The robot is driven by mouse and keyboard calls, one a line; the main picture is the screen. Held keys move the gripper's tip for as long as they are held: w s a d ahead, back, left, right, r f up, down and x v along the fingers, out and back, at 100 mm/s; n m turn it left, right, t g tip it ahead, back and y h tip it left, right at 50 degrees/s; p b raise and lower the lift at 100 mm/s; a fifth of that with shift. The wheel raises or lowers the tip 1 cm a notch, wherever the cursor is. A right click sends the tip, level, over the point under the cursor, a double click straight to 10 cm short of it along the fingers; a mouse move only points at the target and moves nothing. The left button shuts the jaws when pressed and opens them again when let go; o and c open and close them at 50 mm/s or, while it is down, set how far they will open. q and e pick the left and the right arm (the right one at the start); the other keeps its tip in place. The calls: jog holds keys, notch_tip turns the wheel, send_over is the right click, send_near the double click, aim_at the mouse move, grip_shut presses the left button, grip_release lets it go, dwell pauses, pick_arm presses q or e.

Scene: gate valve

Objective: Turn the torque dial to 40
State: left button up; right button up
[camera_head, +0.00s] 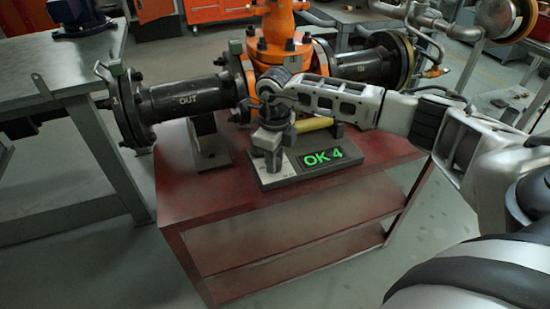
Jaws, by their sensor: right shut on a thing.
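The torque unit is a flat grey base (290,178) on the red table, with a black display (320,157) showing "OK 4" in green. My right arm comes in from the right, and its gripper (272,160) points down over the left part of the base. The gripper is shut on what I take to be the torque dial, which is mostly hidden by the fingers. The dial's scale cannot be read. My left gripper is not in view.
The red table (215,195) has a lower shelf. Behind the unit stands an orange gate valve (275,40) with a black pipe marked OUT (190,97). A yellow bar (313,123) lies close behind the display. A grey workbench (60,75) is at left. The table's front is clear.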

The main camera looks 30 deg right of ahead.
jog(key=shift+r, duration=0.1)
dwell(0.4)
jog(key=o, duration=1)
jog(key=shift+c, duration=0.2)
notch_tip(320, 180, up, 16)
jog(key=p, duration=0.1)
